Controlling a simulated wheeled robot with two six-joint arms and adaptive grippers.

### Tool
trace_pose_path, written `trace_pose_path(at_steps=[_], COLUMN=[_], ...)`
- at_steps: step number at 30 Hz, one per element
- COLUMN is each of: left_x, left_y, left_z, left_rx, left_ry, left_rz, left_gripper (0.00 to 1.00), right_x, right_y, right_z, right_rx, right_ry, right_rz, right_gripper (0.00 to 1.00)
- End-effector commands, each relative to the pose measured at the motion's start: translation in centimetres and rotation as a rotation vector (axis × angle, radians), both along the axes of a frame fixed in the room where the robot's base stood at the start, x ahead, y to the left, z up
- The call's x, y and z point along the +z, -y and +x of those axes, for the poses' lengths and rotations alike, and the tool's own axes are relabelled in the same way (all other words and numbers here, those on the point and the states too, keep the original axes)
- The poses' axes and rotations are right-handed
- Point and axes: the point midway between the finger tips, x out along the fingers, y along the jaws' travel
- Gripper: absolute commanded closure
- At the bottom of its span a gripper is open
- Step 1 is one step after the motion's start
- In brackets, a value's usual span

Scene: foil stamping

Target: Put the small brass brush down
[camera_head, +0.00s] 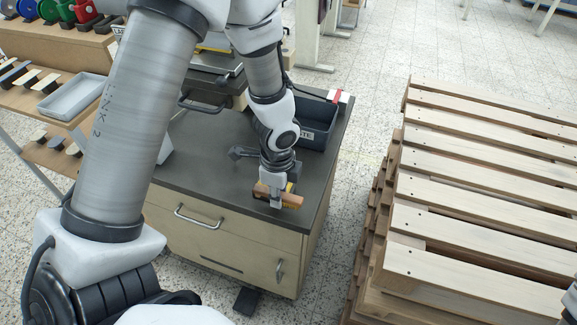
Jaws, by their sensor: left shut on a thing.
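My left gripper (275,193) points down over the front right part of the dark worktop (222,187) of a beige cabinet. It is shut on the small brass brush (290,200), which shows as a brown wooden block with some yellow by it. The brush lies crosswise in the jaws, close to the worktop's front edge. I cannot tell whether it touches the worktop. The fingers hide part of the brush, and its bristles do not show clearly. My right gripper is not in view.
A dark grey bin (318,133) stands behind the gripper on the worktop. A stack of wooden pallets (480,190) is on the right. Shelves with a grey tray (75,97) and small tools are on the left.

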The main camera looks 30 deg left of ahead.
Motion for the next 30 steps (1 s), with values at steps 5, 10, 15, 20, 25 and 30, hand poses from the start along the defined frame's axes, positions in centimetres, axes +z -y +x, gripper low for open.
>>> trace_pose_path(at_steps=[5,10,15,20,25,30], left_x=[0.0,-0.4,-0.8,-1.1,-3.3,-4.7], left_y=[-1.9,-3.6,-5.3,-6.4,-6.5,-6.4], left_z=[3.9,7.2,10.6,12.8,12.9,13.0], left_rx=[0.006,0.006,0.005,0.003,0.002,0.003], left_ry=[0.001,0.001,0.0,-0.001,-0.004,-0.001], left_rz=[-0.002,0.0,0.0,0.001,0.001,0.001], left_gripper=[1.0,1.0,1.0,1.0,1.0,1.0], right_x=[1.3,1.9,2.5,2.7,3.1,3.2], right_y=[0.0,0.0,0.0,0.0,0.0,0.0], right_z=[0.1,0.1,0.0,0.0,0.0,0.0], right_rx=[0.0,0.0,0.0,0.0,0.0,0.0], right_ry=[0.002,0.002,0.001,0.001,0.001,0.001], right_rz=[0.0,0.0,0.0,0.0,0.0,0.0], right_gripper=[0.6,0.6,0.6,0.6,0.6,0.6])
